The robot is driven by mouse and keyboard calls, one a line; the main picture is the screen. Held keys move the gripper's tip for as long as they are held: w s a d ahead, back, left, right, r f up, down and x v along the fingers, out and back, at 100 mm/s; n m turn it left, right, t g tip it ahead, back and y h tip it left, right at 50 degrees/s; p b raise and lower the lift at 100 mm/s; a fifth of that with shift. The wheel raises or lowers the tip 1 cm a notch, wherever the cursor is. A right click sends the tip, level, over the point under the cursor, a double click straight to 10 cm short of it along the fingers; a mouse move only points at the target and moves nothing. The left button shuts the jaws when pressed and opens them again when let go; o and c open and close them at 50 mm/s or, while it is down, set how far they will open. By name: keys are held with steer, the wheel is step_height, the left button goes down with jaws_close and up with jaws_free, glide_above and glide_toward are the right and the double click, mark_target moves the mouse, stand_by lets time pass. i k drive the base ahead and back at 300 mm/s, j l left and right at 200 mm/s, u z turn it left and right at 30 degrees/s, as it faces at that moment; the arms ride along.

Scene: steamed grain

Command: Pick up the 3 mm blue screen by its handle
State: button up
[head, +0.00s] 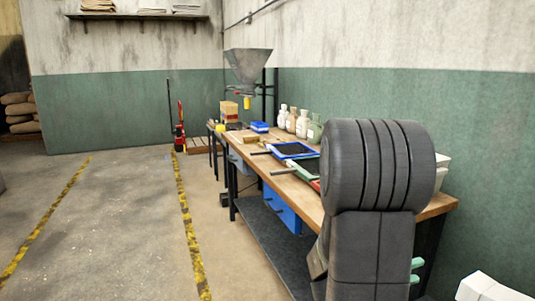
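The blue screen (278,148) lies on the wooden workbench, a blue frame around a dark mesh. Its dark handle (261,153) points left over the bench's front edge. A green-framed screen (297,174) lies nearer to me, with its own handle pointing left. My dark arm links fill the right foreground and hide the near part of the bench. Two small green prongs (416,271) stick out at the right of the lower link; they look like my gripper's fingertips. The rest of the gripper is hidden, and it is well away from the blue screen.
A red-edged item (316,185) lies beside the green screen, partly hidden. Several bottles (303,124) stand along the wall behind the screens. The floor left of the bench (120,225) is clear.

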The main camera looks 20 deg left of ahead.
mark_target(271, 148)
steer(key=u, duration=1.7)
steer(key=i+l+u, duration=0.15)
steer(key=i, duration=0.3)
steer(key=i+l+u, duration=0.2)
steer(key=i, duration=0.25)
steer(key=i+l+u, duration=0.15)
steer(key=i, duration=0.25)
steer(key=i+z, duration=0.25)
steer(key=i, duration=1.4)
steer(key=i+z, duration=0.1)
steer(key=z, duration=1.55)
